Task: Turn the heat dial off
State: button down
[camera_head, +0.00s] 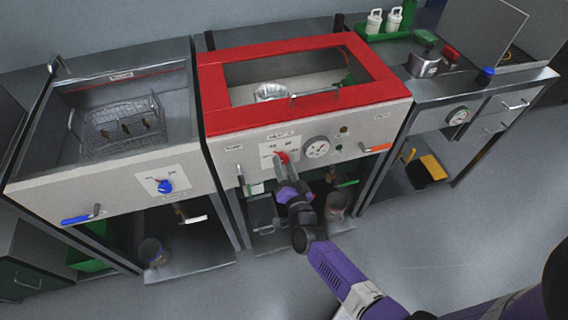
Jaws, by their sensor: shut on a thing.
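The heat dial, a red knob (283,157), sits on a small labelled plate on the front panel of the middle, red-topped unit (218,103). My purple and grey gripper (281,167) reaches up to it from below and is shut on the knob. The jaws and my arm hide part of the knob and the panel under it. The plate's markings are too small to read.
A round gauge (316,147) and an orange handle (375,148) are right of the dial. The left unit has a blue knob (164,186) and a wire basket (124,127). The right unit carries a metal pot (423,66). The floor (440,235) at right is clear.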

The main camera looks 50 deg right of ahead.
jog(key=n+p, duration=0.1)
jog(key=n, duration=0.3)
jog(key=shift+s+n, duration=0.1)
jog(key=shift+n, duration=0.2)
jog(key=shift+f+n+p, duration=0.15)
jog(key=shift+n+p, duration=0.4)
jog(key=shift+n, duration=1.25)
jog(key=c, duration=0.9)
grip_release()
jog(key=shift+s, duration=0.1)
jog(key=v, duration=0.7)
jog(key=shift+s+a+b, duration=0.15)
jog(key=shift+s+b, duration=0.1)
jog(key=shift+b, duration=0.15)
